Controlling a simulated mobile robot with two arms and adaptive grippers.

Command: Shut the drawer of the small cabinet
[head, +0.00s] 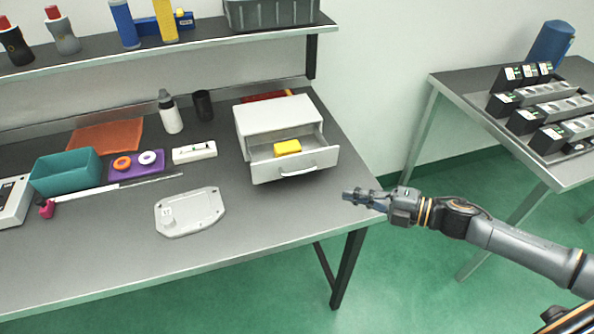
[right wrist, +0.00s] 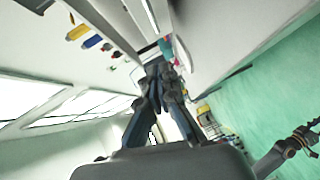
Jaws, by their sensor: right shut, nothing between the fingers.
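The small white cabinet (head: 273,117) stands at the right part of the workbench in the head view. Its drawer (head: 297,167) is pulled open toward the front, with a handle on its front face. A yellow block (head: 287,148) lies inside the drawer. My right gripper (head: 347,196) is shut and empty, at the bench's right front edge, to the right of and in front of the drawer, apart from it. The right gripper also shows in the right wrist view (right wrist: 156,68).
On the bench are a grey casting (head: 196,213), a white switch box (head: 194,152), a teal bin (head: 66,174), a purple tray (head: 137,171) with two rings, and a white bottle (head: 170,115). A shelf (head: 200,49) runs above. Another table (head: 473,85) stands at the right.

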